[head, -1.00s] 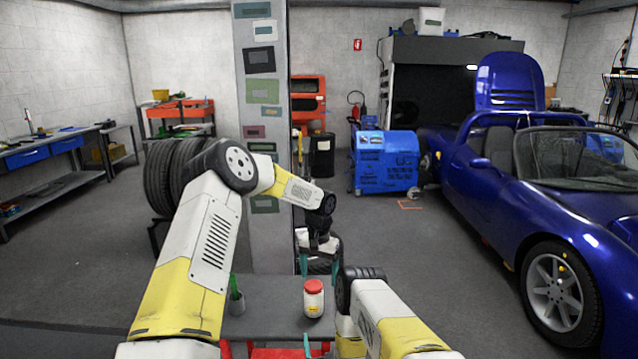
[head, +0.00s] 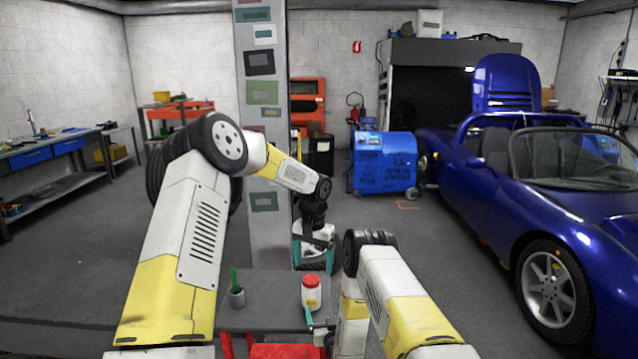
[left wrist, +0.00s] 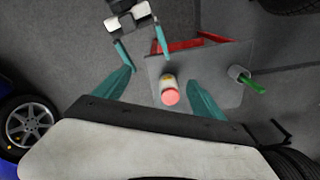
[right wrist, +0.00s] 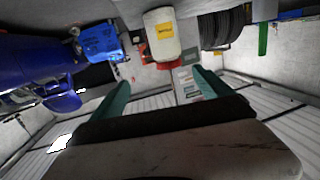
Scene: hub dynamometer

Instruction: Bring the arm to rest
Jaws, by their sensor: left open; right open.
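My left arm reaches in from the left in the head view. Its gripper (head: 313,257) points down beyond the far edge of the grey-topped cart (head: 265,285), open and empty. My right gripper (head: 318,327) is at the cart's right near side, partly hidden by its own arm. It is open, with a teal finger close to a red-lidded white jar (head: 311,295); I cannot tell if they touch. The jar stands upright on the cart. In the right wrist view the jar (right wrist: 162,38) lies beyond the open, empty fingers (right wrist: 161,78).
A grey cup (head: 237,298) with a green item stands left on the cart. A grey pillar (head: 262,130) rises behind my left arm. The blue car (head: 560,180) is at right, a blue machine (head: 384,163) behind. Open floor lies between cart and car.

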